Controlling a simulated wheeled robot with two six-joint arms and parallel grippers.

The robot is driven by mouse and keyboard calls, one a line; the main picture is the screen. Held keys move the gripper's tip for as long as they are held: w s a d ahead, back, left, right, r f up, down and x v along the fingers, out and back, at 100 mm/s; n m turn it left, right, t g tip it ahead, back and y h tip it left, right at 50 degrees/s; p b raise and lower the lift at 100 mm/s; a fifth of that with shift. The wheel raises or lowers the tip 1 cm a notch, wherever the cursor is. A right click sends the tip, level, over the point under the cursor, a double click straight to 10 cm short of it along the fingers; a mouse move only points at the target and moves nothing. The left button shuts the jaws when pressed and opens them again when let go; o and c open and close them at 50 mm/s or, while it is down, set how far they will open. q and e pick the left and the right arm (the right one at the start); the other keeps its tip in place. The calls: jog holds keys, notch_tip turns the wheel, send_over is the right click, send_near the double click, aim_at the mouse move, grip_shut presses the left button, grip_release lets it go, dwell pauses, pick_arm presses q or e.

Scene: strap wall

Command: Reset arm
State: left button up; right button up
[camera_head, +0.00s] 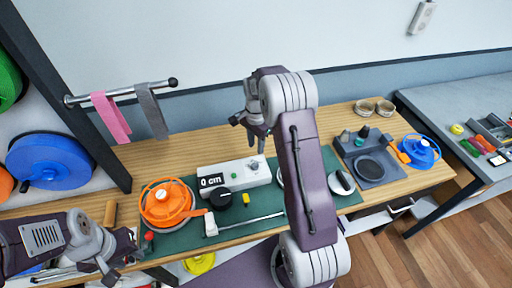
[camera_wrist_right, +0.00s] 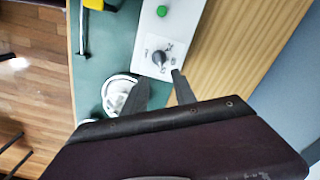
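My right arm reaches up across the middle of the table in the head view. Its gripper (camera_head: 254,138) is above the back part of the table. In the right wrist view the two dark fingers of this gripper (camera_wrist_right: 159,85) are apart with nothing between them; a white box with a knob (camera_wrist_right: 158,55) lies beyond them. My left gripper (camera_head: 132,250) is low at the left in the head view, near the table's front edge and left of the orange reel (camera_head: 165,203). Its fingers are small and partly overlapped, so its opening is unclear.
A pink strap (camera_head: 112,118) and a grey strap (camera_head: 152,110) hang from a wall bar. On the green mat (camera_head: 185,241) sits a white device reading "0 cm" (camera_head: 212,181). A dark tray (camera_head: 372,168) and blue reel (camera_head: 420,151) stand at the right. A grey side table (camera_head: 450,97) is beyond.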

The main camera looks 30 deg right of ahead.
jog(key=s+a+r+n+t+b, duration=0.1)
jog(key=s+a+r+n, duration=0.3)
jog(key=a, duration=0.4)
jog(key=s+a+f+n, duration=0.2)
jog(key=s+n, duration=0.3)
jog(key=s, duration=0.2)
jog(key=s+a+f+n, duration=0.1)
jog(key=s+a+n, duration=0.1)
jog(key=s+n, duration=0.3)
jog(key=s+b, duration=0.1)
jog(key=s, duration=0.2)
jog(key=shift+f+n, duration=0.3)
jog(key=shift+f, duration=0.05)
jog(key=shift+s, duration=0.2)
jog(key=shift+w, duration=0.1)
